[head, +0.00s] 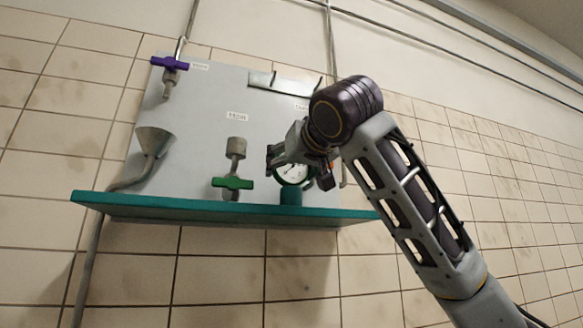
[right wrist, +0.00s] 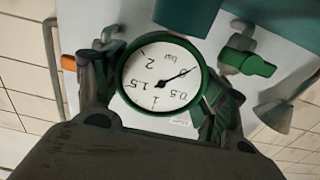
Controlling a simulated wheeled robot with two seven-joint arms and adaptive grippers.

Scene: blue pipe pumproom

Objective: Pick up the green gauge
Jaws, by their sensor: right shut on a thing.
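The green gauge (head: 293,172) has a round white dial with a green rim. In the head view it is at the right part of the teal shelf, directly above a teal cylindrical base (head: 291,195); I cannot tell if they are joined. My right gripper (head: 300,167) is shut on the gauge, a finger on each side of the rim. In the right wrist view the gauge (right wrist: 158,78) fills the space between the two fingers, its dial upside down and facing the camera. My left gripper is not in view.
The teal shelf (head: 150,205) runs below a grey wall panel (head: 205,110). A green-handled valve (head: 233,183) stands left of the gauge. A funnel (head: 153,140) and a purple-handled valve (head: 170,63) are farther left. A bracket (head: 285,84) is above my gripper.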

